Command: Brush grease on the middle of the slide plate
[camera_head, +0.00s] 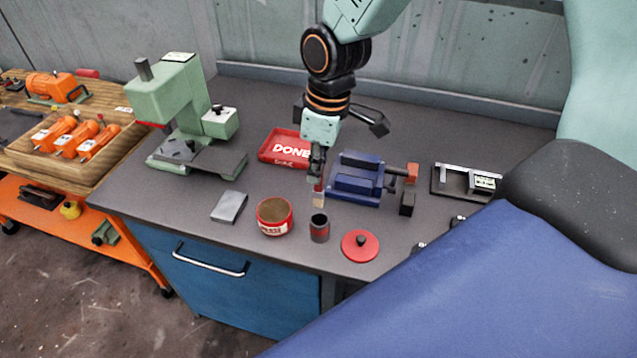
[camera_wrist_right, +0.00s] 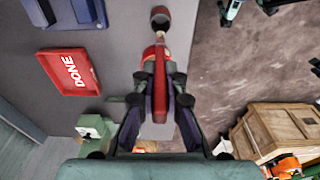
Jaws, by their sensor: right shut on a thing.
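My right gripper (camera_head: 316,168) points down over the bench and is shut on the red handle of a brush (camera_head: 318,198). The pale bristles hang down, just above or behind the dark cup (camera_head: 319,232); I cannot tell the exact gap. In the right wrist view the red brush handle (camera_wrist_right: 160,82) lies between the fingers. An open red grease tin (camera_head: 274,229) stands left of the cup. A flat grey plate (camera_head: 229,207), seemingly the slide plate, lies left of the tin. My left gripper is not in view.
A red lid (camera_head: 360,246) lies right of the cup. A blue vise (camera_head: 354,186) stands right of my gripper. A red DONE tray (camera_head: 278,147) and a green press (camera_head: 172,105) are behind. Bare bench surrounds the plate.

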